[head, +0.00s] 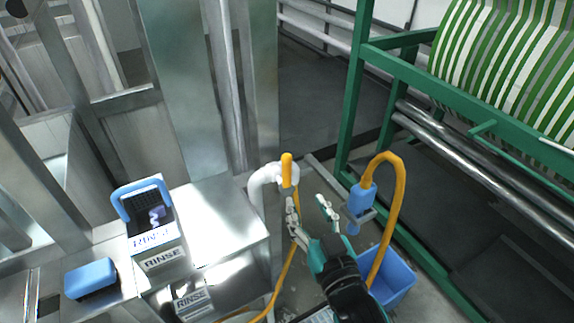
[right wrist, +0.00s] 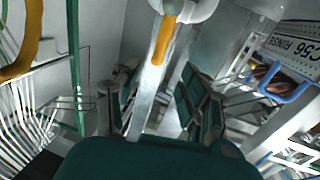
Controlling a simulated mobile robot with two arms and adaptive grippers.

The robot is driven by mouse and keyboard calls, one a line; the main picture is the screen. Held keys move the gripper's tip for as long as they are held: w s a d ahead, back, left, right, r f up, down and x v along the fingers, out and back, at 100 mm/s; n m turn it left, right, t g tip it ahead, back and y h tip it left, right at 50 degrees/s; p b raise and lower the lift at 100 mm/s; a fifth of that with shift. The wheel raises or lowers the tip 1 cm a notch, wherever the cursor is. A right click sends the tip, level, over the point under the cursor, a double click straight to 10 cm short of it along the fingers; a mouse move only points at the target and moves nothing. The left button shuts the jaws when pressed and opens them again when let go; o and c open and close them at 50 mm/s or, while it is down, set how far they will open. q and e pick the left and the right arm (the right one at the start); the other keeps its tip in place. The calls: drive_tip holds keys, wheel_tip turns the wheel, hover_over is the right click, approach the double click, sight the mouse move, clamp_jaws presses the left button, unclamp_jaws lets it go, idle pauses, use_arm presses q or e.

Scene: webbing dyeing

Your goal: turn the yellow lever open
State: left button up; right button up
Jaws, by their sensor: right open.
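The yellow lever (head: 287,168) stands upright at the end of a white bent pipe (head: 262,183) beside the metal counter. My right gripper (head: 309,210) is open and empty, just below and to the right of the lever in the head view. In the right wrist view the lever (right wrist: 164,40) hangs from the white fitting (right wrist: 190,8), ahead of my right gripper (right wrist: 156,95) and between the lines of its two fingers. I cannot tell whether a finger touches it. My left gripper is not in view.
A yellow hose (head: 398,205) with a blue nozzle (head: 361,197) arches right of the gripper, above a blue bin (head: 394,280). A green frame (head: 352,100) with striped webbing stands at the right. The metal counter (head: 220,220) carries RINSE signs and a blue-handled container (head: 152,215).

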sight(288, 170)
drive_tip(key=b+x, duration=0.2)
drive_tip(key=x, duration=0.9)
drive_tip(key=shift+w+a+f+b, duration=0.15)
drive_tip(key=shift+w+b, duration=0.15)
drive_tip(key=shift+w+a, duration=0.15)
drive_tip(key=shift+w, duration=0.3)
clamp_jaws()
drive_tip(key=shift+w+a+f, duration=0.1)
drive_tip(key=shift+w+f, duration=0.05)
drive_tip(key=shift+w, duration=0.05)
